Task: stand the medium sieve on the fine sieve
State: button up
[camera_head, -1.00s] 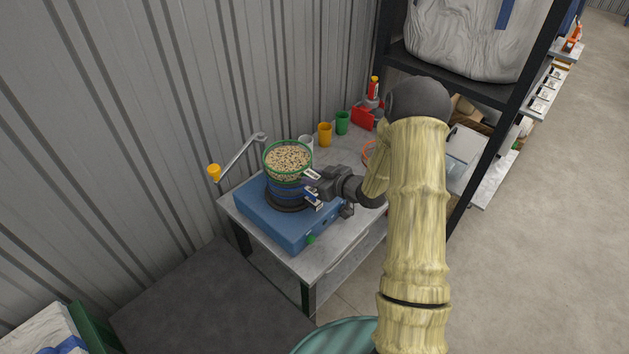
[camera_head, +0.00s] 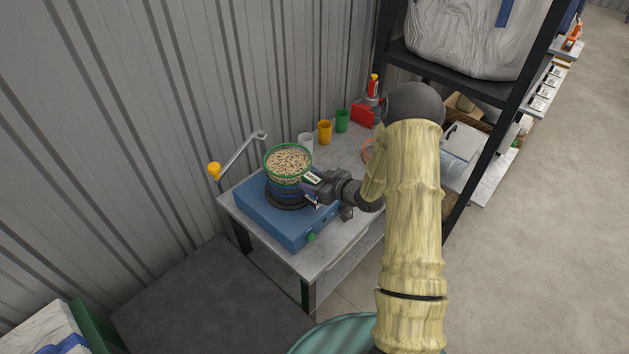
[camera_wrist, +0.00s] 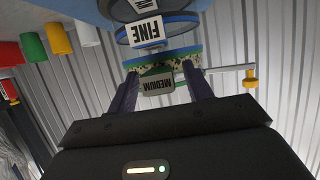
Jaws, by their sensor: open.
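The medium sieve (camera_head: 288,165), green-rimmed and full of speckled grain, sits level directly above the blue fine sieve (camera_head: 284,191) and appears to rest on it. In the wrist view, which is upside down, the MEDIUM label (camera_wrist: 157,85) lies between my fingertips and the FINE label (camera_wrist: 148,31) is beyond it. The fine sieve stands on a dark round seat on the blue machine (camera_head: 265,217). My gripper (camera_head: 311,181) is open at the medium sieve's label side, a finger on each side of the label. It hides part of the fine sieve.
A crank arm with a yellow knob (camera_head: 214,169) stands left of the sieves. The grey bench (camera_head: 310,262) has bare surface in front; a dark shelf rack (camera_head: 470,84) rises on the right.

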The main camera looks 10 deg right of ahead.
jog(key=shift+r, duration=0.1)
jog(key=b+v, duration=0.3)
jog(key=v, duration=0.9)
jog(key=s+a+r+m+g+h, duration=0.3)
jog(key=s+g, duration=0.1)
jog(key=s, duration=0.5)
jog(key=s+a+r+m+g+h, duration=0.3)
jog(key=s+a+g+h, duration=0.1)
jog(key=s, duration=0.5)
jog(key=shift+a+r+m+g+h, duration=0.15)
jog(key=shift+r+m+g+h, duration=0.15)
jog(key=shift+r+m, duration=0.1)
